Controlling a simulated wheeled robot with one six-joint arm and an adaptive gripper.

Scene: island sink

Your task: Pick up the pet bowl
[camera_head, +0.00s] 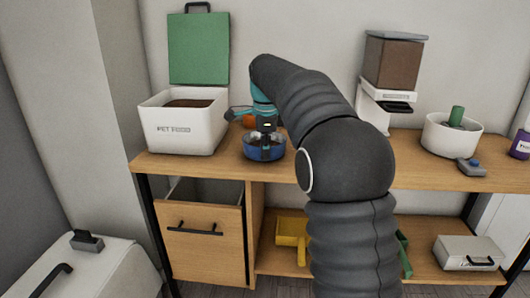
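A blue bowl (264,153), which I take to be the pet bowl, is at the wooden counter's front edge, just right of the pet food bin. Its inside looks dark, but its contents are not clear. My dark arm arches over the counter from the front and ends in a teal wrist part. My gripper (265,130) is small and dark, pointing down at the bowl and overlapping its far rim. I cannot tell whether the fingers touch the bowl or are closed on its rim. I cannot tell whether the bowl rests on the counter or is slightly raised.
A white pet food bin (182,131) with its green lid (198,48) raised stands left. An orange item (249,121) is behind the bowl. A food dispenser (391,65) and white tub (450,140) stand right. A drawer (204,245) is open below.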

